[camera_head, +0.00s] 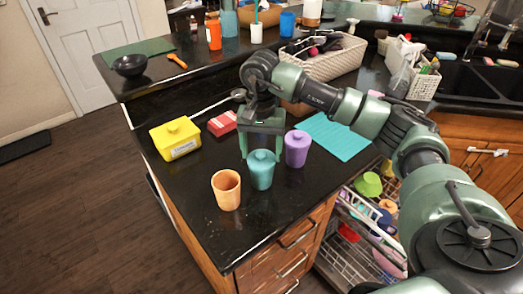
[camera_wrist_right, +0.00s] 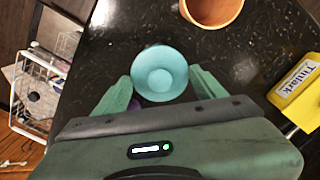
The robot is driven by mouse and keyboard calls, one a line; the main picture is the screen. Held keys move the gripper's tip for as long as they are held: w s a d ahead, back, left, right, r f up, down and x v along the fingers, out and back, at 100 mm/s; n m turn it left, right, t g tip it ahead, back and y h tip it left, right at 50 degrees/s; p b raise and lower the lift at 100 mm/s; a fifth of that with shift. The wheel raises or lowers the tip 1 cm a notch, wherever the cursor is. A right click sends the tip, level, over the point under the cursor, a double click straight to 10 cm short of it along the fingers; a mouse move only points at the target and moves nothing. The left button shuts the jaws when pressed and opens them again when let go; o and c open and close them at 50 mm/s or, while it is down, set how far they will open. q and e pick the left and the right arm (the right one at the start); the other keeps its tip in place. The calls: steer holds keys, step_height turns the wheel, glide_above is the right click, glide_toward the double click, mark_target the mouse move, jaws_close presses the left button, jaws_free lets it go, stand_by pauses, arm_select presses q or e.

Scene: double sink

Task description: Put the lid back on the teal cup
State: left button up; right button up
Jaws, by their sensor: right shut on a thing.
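The teal cup (camera_head: 261,178) stands upright on the black counter, between an orange cup and a purple cup. Its teal lid (camera_head: 262,157), round with a small knob, is at the cup's top; I see no clear gap, but cannot tell if it is fully seated. My right gripper (camera_head: 262,156) points down over the cup with its fingers on either side of the lid, shut on it. In the right wrist view the lid (camera_wrist_right: 160,76) lies between the two fingertips (camera_wrist_right: 161,85) and hides most of the cup. My left gripper is in neither view.
The open orange cup (camera_head: 226,190) stands close at left, the purple cup (camera_head: 297,148) close at right. A yellow box (camera_head: 175,138), a red box (camera_head: 222,124) and a turquoise mat (camera_head: 335,137) lie behind. The front counter is clear; an open dishwasher rack (camera_head: 345,245) is below right.

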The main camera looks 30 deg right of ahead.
steer(key=o, duration=1.4)
steer(key=shift+o, duration=0.4)
steer(key=shift+r, duration=0.15)
steer(key=shift+r+p, duration=2.05)
steer(key=shift+r, duration=1.35)
steer(key=shift+c, duration=0.3)
jaws_close()
